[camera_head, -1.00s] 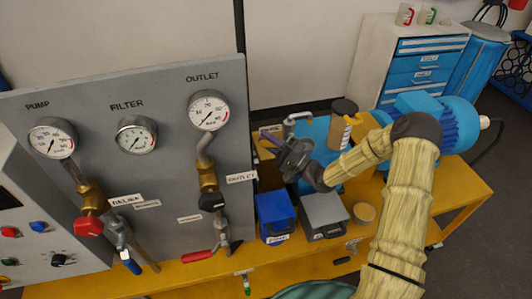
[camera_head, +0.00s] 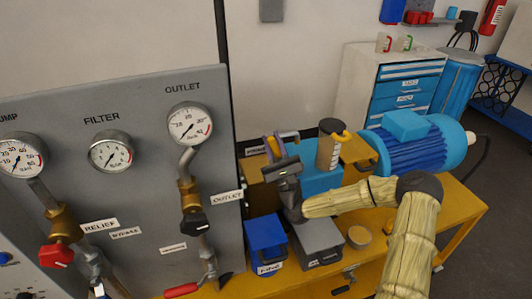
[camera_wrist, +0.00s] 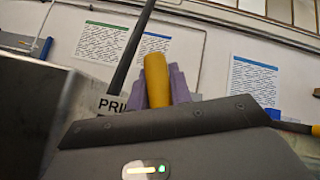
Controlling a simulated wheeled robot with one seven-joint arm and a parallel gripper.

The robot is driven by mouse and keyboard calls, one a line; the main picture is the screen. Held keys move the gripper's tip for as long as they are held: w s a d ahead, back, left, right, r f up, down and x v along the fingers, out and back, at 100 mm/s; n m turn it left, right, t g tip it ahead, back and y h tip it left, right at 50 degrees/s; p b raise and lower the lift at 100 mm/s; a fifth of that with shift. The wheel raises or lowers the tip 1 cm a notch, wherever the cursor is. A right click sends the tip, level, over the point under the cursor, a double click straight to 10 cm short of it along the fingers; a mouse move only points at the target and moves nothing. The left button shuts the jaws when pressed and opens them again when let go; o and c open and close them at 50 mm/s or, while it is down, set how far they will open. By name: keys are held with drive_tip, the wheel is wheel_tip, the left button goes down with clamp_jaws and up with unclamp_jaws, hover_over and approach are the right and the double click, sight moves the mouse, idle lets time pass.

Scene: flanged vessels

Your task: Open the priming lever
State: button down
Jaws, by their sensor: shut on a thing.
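A yellow handle (camera_wrist: 156,80), which I take to be the priming lever, stands upright in the wrist view, with its lower end hidden by the dark gripper body. My gripper (camera_wrist: 160,88) has purple fingers closed around it. In the head view my gripper (camera_head: 272,148) is at the back of the yellow bench, in front of a bent silver pipe, with its fingers pointing up. The lever itself is hard to make out there. A white label (camera_wrist: 112,104), starting "PRI", shows behind the fingers in the wrist view.
A blue box (camera_head: 265,240) and a grey box (camera_head: 316,240) sit below my gripper. A canister (camera_head: 330,148) with a yellow handle and a blue motor (camera_head: 418,142) stand to the right. The grey gauge panel (camera_head: 130,200) is close on the left.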

drive_tip(key=shift+w+d+m+t+h+b, duration=0.15)
drive_tip(key=shift+d+m+t+h+b, duration=0.3)
drive_tip(key=shift+m+h, duration=1.3)
drive_tip(key=shift+w+d+m+t+h+b, duration=0.15)
drive_tip(key=shift+d+m+t+h+b, duration=0.35)
drive_tip(key=shift+m+h, duration=1.2)
drive_tip(key=shift+w+d+m+t+h+b, duration=0.15)
drive_tip(key=shift+d+m+t+h+b, duration=0.3)
drive_tip(key=shift+m+h, duration=1.25)
drive_tip(key=shift+d+m, duration=0.2)
drive_tip(key=shift+m, duration=0.15)
drive_tip(key=c, duration=1.3)
unclamp_jaws()
drive_tip(key=shift+r, duration=0.15)
drive_tip(key=shift+o, duration=0.2)
drive_tip(key=b+v, duration=0.2)
drive_tip(key=v, duration=0.5)
drive_tip(key=shift+s+f, duration=0.15)
drive_tip(key=shift+f, duration=0.05)
